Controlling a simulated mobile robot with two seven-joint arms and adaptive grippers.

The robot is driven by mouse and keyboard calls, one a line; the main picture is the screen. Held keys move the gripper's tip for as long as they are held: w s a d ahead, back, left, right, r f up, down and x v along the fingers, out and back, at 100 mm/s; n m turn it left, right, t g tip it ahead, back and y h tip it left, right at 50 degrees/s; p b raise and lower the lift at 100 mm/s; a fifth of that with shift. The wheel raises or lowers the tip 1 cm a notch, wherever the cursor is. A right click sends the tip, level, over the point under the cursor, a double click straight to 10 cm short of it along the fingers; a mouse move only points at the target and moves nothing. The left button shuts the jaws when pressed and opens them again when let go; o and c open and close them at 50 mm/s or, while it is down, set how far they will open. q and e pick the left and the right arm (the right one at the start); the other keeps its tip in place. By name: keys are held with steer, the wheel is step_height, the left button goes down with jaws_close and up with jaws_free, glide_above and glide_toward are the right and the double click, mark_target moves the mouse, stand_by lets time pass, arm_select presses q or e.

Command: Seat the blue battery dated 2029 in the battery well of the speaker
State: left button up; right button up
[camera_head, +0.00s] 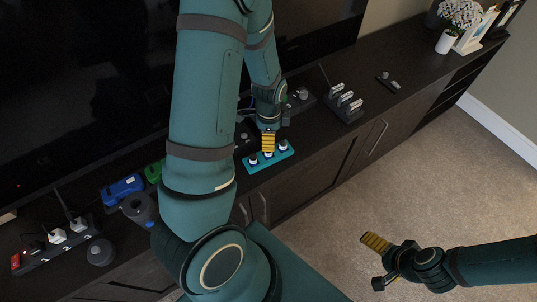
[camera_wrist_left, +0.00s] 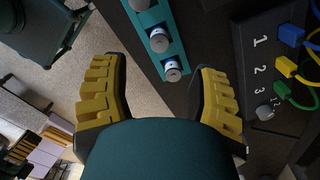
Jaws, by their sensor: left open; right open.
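My left gripper (camera_head: 268,145) is open and empty. It is over a teal rack (camera_head: 251,167) with three small upright pieces, light with grey tops. In the left wrist view the rack (camera_wrist_left: 147,17) runs between and beyond my fingertips (camera_wrist_left: 163,70); one grey-topped piece (camera_wrist_left: 173,70) shows between them. My right gripper (camera_head: 373,255) is open, over the carpet and away from the cabinet. A blue block-shaped object (camera_head: 122,188) lies on the cabinet at left. I cannot tell whether it is the battery; no date is legible. I cannot identify the speaker or its well.
A dark panel numbered 1, 2, 3 (camera_wrist_left: 258,65) with coloured plugs is right of the rack in the wrist view. A power strip (camera_head: 40,257), a dark round object (camera_head: 101,252) and a white-plugged block (camera_head: 345,107) stand on the cabinet. My left arm hides part of it.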

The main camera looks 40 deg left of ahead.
mark_target(268, 154)
arm_select(q)
step_height(268, 154, down, 8)
steer(key=shift+r+b, duration=0.2)
steer(key=shift+b, duration=0.8)
jaws_close()
